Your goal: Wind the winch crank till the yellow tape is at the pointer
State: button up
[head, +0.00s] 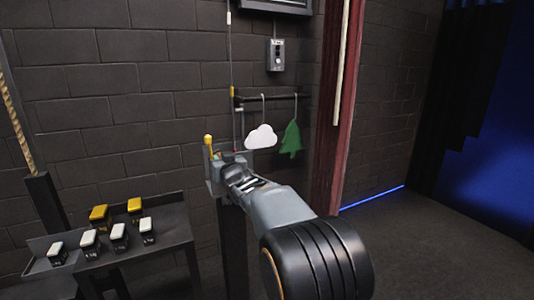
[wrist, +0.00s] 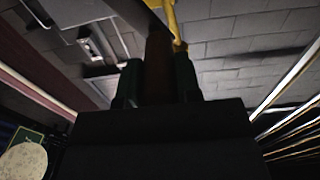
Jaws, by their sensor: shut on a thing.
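The winch (head: 213,172) sits on a dark post in front of the brick wall. Its yellow crank (head: 208,140) stands up at its left; the yellow arm also shows at the top of the wrist view (wrist: 172,18). My gripper (wrist: 158,82) is shut on the brown crank handle (wrist: 159,62), with a dark finger on each side. In the head view my wrist partly hides the winch. A thin line runs up the wall above the winch, with a white mark (head: 228,18) high on it. A small yellow piece (head: 232,90) is beside the line lower down; I cannot tell whether it is tape or pointer.
A white cloud (head: 261,137) and green tree (head: 291,139) hang from a dark bar behind my gripper. A grey switch box (head: 276,55) is on the wall.

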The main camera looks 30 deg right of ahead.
jog(key=shift+s+d+r+p, duration=0.15)
jog(key=shift+d+p, duration=0.45)
jog(key=shift+d, duration=0.4)
jog(key=shift+s+d+p, duration=0.25)
jog(key=shift+d+p, duration=0.85)
jog(key=shift+d, duration=0.25)
jog(key=shift+s+d+p, duration=0.2)
jog(key=shift+d+p, duration=0.85)
jog(key=shift+d, duration=0.35)
jog(key=shift+s+d+f+p, duration=0.1)
jog(key=shift+d+f+p, duration=0.2)
jog(key=shift+d, duration=0.5)
jog(key=shift+s+d+f+p, duration=0.15)
jog(key=shift+d+f, duration=0.2)
jog(key=shift+d, duration=0.4)
jog(key=shift+s+d+f+p, duration=0.1)
jog(key=shift+d+f+p, duration=0.2)
jog(key=shift+d, duration=0.5)
